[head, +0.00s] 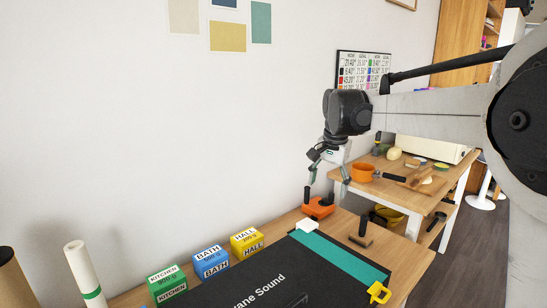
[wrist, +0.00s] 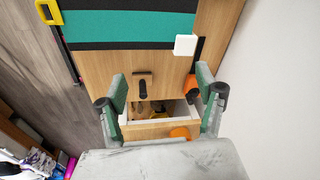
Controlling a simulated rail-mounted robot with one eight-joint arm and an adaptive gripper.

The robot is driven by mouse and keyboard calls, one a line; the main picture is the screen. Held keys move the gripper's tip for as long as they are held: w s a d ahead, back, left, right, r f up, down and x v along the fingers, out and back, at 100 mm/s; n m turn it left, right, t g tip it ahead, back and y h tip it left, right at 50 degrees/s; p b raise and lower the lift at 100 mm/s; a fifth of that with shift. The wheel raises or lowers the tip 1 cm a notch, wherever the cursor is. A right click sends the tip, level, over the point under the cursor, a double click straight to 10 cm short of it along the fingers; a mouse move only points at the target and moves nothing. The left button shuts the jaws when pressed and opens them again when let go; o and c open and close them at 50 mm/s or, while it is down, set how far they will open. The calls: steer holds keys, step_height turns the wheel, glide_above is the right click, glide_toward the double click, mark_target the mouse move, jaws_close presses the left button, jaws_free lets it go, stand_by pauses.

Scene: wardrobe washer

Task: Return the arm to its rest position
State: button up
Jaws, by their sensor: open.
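My gripper (head: 328,184) hangs from my raised arm, pointing down above the far end of the near wooden table (head: 400,262). Its two fingers are spread with nothing between them. In the wrist view my gripper (wrist: 161,82) shows as two green-grey fingers, one on each side of the picture, wide apart. The orange tool (head: 318,207) with black posts stands on the table below the gripper, apart from it. My arm reaches in from the right of the head view.
Yellow (head: 246,242), blue (head: 210,262) and green (head: 166,284) labelled boxes line the wall side. A black-and-teal mat (head: 340,256) covers much of the table. A dark-handled tool (head: 361,235) stands beyond it. A second table (head: 450,192) holds an orange pot (head: 362,172).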

steer(key=s+d+r+n+t, duration=0.1)
steer(key=s+r+n, duration=0.1)
steer(key=s, duration=0.8)
steer(key=s+d+f+n+t, duration=0.1)
steer(key=s+f, duration=0.2)
steer(key=s, duration=0.6)
steer(key=s+d+f+n+t, duration=0.1)
steer(key=s+f+n, duration=0.1)
steer(key=s, duration=0.6)
steer(key=s+d+f+n+t, duration=0.1)
steer(key=s+f, duration=0.3)
steer(key=s, duration=0.5)
steer(key=shift+s+f+n+t, duration=0.3)
steer(key=shift+f+n+t, duration=0.1)
steer(key=shift+n+t, duration=0.1)
steer(key=shift+d, duration=0.1)
